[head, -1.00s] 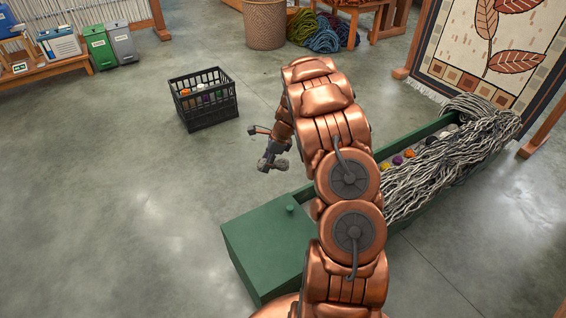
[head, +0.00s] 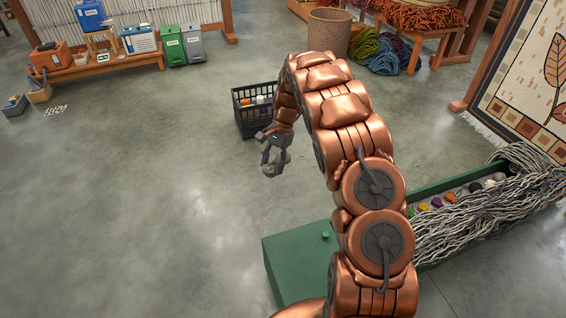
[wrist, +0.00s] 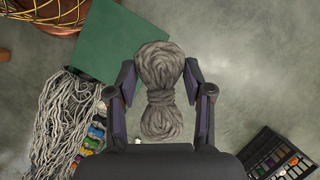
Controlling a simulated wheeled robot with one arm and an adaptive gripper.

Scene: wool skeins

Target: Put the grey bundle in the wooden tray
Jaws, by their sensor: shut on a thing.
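My gripper (wrist: 160,72) is shut on the grey bundle (wrist: 160,118), a skein pinched at its middle, with one finger on each side in the wrist view. In the head view my gripper (head: 273,158) hangs above the bare floor in front of the black crate, and the grey bundle (head: 278,170) shows small and partly covered by the fingers. I cannot clearly make out the wooden tray.
A black crate (head: 246,124) with coloured items stands behind my gripper. A green trough (head: 298,262) with coloured skeins and grey strands (head: 475,215) lies at right. A wooden bench (head: 95,67) with boxes, and green and grey bins (head: 192,44), stand at the back left.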

